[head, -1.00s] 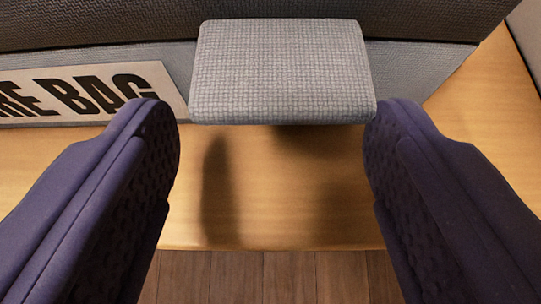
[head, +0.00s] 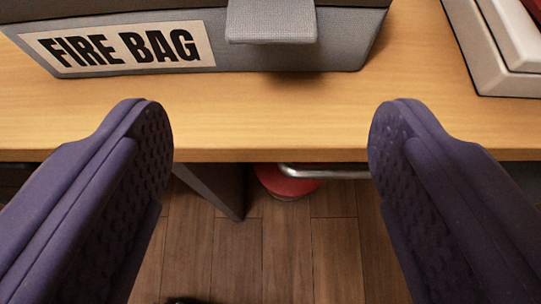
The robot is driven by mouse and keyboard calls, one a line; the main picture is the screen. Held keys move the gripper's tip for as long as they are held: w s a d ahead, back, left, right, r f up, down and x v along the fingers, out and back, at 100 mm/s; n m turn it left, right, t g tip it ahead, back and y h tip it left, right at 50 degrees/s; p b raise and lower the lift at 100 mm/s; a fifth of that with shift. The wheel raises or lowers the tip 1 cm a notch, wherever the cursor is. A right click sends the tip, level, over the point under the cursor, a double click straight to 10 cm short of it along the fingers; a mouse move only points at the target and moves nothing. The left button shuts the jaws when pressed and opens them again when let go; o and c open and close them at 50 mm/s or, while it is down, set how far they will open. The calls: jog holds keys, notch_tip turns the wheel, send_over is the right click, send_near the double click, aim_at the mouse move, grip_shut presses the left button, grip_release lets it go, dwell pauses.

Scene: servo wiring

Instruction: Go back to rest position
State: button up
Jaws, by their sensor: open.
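My gripper (head: 270,135) is open and empty, its two dark purple fingers wide apart at the left and right of the head view. Between and beyond them is the front edge of a wooden table (head: 300,125). A grey box labelled "FIRE BAG" (head: 345,55) stands on the table at the top of the view, beyond the fingertips and apart from them. A grey woven tab (head: 271,22) sticks out from the box's front. The top of the box is cut off by the frame.
A light grey case with a red part (head: 500,60) sits on the table at the upper right. Below the table edge are a grey table leg (head: 215,180), a red round object (head: 287,182) with a metal bar, and wooden floor (head: 285,255). The space between the fingers is clear.

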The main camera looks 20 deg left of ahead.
jog(key=w+d+r+h, duration=0.4)
jog(key=w+r, duration=0.4)
notch_tip(320, 180, up, 15)
jog(key=w+a+m+h, duration=0.1)
jog(key=w+a, duration=0.1)
jog(key=w, duration=0.1)
jog(key=s+a+r+m+t, duration=0.1)
jog(key=s+r, duration=0.4)
jog(key=r, duration=0.6)
jog(key=s+a+r+m+t, duration=0.1)
jog(key=s+r, duration=0.4)
jog(key=r, duration=0.6)
jog(key=s+a+r+m+t, duration=0.1)
jog(key=s+r, duration=0.4)
jog(key=r, duration=0.6)
jog(key=shift+s+a+r+t, duration=0.2)
jog(key=shift+a+r+t, duration=0.2)
jog(key=shift+a+t, duration=0.45)
jog(key=shift+a, duration=0.15)
